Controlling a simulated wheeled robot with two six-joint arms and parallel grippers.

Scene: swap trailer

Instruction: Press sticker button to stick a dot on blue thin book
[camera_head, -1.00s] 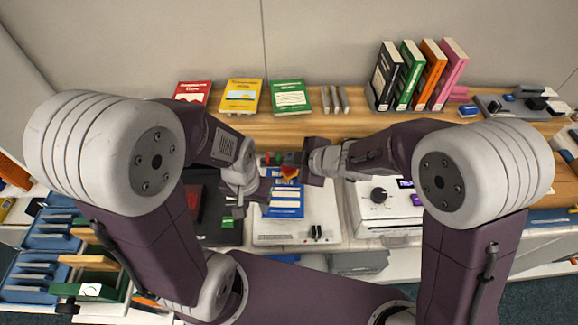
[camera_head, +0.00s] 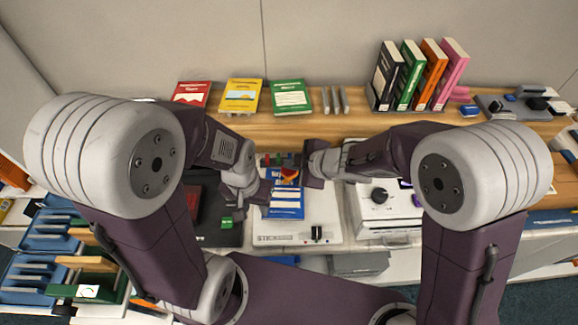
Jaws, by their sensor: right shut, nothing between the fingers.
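The blue thin book (camera_head: 288,212) lies flat on a white device (camera_head: 270,230) in the middle of the bench, its upper part partly hidden by my grippers. A row of small coloured parts (camera_head: 272,159), green and red among them, shows at the device's far side; I cannot tell which is the sticker button. My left gripper (camera_head: 264,190) is over the left edge of the book; its finger gap is not clear. My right gripper (camera_head: 302,171) is shut and empty, at the upper right of the book, beside a small orange-red patch (camera_head: 289,174). Contact there cannot be made out.
Red (camera_head: 192,93), yellow (camera_head: 241,96) and green (camera_head: 291,97) books lie at the back. Several upright books (camera_head: 415,75) stand at the back right. A white machine with a black knob (camera_head: 379,196) stands right of the device. A dark tray (camera_head: 205,232) is on its left.

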